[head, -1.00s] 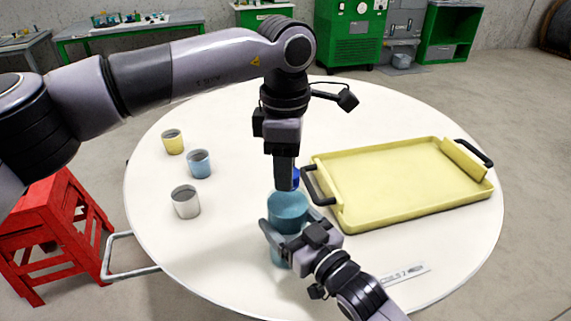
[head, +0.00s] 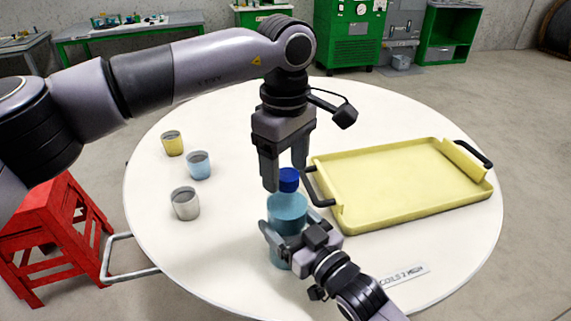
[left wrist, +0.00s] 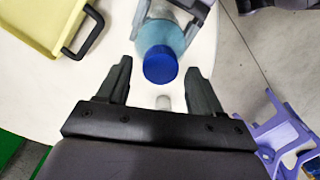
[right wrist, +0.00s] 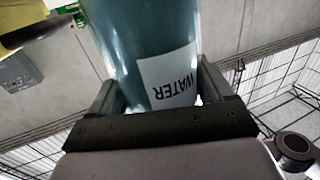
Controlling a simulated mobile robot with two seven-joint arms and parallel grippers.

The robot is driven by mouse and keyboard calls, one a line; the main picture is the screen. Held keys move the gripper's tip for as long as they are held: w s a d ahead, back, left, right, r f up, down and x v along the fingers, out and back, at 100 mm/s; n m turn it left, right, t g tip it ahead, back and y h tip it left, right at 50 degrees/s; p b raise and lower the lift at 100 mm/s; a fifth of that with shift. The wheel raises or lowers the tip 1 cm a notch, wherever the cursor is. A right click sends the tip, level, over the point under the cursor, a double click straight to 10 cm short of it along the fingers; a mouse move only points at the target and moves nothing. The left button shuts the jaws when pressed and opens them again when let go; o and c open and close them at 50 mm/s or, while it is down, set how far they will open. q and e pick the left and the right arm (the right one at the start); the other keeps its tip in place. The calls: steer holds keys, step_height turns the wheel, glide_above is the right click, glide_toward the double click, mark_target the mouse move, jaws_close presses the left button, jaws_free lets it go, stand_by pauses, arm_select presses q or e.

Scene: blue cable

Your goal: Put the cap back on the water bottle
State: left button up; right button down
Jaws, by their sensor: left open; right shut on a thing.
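The translucent blue-teal water bottle (head: 287,208) stands upright near the table's middle front. The dark blue cap (head: 289,180) sits at its top; it also shows in the left wrist view (left wrist: 160,65), in line with the bottle mouth. I cannot tell how tightly it is seated. My left gripper (head: 285,178) is open just above and around the cap, with clear space on both sides of it in the left wrist view. My right gripper (head: 291,226) is shut on the bottle's body. The bottle's WATER label (right wrist: 172,80) shows in the right wrist view.
A yellow tray (head: 400,216) with black handles lies to the right of the bottle. A yellow cup (head: 172,145), a blue cup (head: 199,167) and a grey cup (head: 185,205) stand at the left. A red stool (head: 50,235) stands beside the round white table (head: 225,270).

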arm_select(q)
step_height(320, 180, up, 4)
steer(key=shift+r, duration=0.15)
steer(key=shift+c, duration=0.5)
steer(key=n, duration=0.3)
steer(key=shift+r+n, duration=0.35)
steer(key=shift+n, duration=0.05)
steer(key=n, duration=0.2)
steer(key=r+n, duration=0.1)
steer(key=n, duration=0.1)
steer(key=shift+d+n, duration=0.1)
steer(key=shift+n, duration=0.2)
steer(key=n, duration=0.2)
steer(key=r+n, duration=0.1)
steer(key=n, duration=0.1)
steer(key=shift+s, duration=0.1)
steer(key=n, duration=0.3)
steer(key=shift+r, duration=0.2)
steer(key=shift+n, duration=0.3)
